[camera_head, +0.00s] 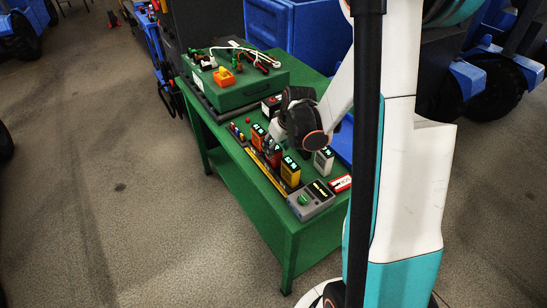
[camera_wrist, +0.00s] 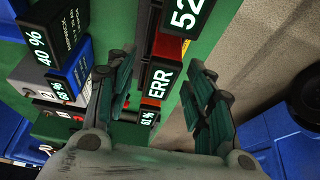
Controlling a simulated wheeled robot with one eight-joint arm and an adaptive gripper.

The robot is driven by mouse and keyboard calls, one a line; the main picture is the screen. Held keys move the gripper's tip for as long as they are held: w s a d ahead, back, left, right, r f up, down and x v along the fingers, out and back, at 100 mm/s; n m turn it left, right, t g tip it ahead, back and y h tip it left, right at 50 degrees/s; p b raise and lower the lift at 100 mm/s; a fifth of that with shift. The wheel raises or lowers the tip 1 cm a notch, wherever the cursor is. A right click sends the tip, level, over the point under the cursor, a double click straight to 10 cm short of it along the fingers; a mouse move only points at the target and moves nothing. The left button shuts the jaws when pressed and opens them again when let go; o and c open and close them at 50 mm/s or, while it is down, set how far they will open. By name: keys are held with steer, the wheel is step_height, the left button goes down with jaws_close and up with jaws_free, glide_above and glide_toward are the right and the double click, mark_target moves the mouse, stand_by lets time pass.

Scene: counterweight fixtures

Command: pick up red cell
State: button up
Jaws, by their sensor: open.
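The red cell (camera_head: 272,160) stands in the row on the green bench, between an orange cell and a yellow cell. It is partly hidden by my gripper (camera_head: 277,143) in the head view. In the wrist view the red cell (camera_wrist: 168,45) has a black screen reading ERR and lies between the fingers. My gripper (camera_wrist: 162,82) is open, its two fingers on either side of the cell. I cannot tell whether they touch it or how far down they reach.
An orange cell (camera_head: 257,133) and a yellow cell (camera_head: 290,171) stand close on either side. A pale grey cell (camera_head: 323,161) stands to the right. A grey device (camera_head: 311,201) is at the bench's front end. A green box (camera_head: 238,92) with cables is behind.

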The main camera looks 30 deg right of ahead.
steer(key=b+x, duration=0.1)
steer(key=x, duration=0.1)
steer(key=b+x, duration=0.1)
steer(key=x, duration=0.2)
steer(key=shift+s+f, duration=0.1)
steer(key=shift+s, duration=0.15)
jaws_close()
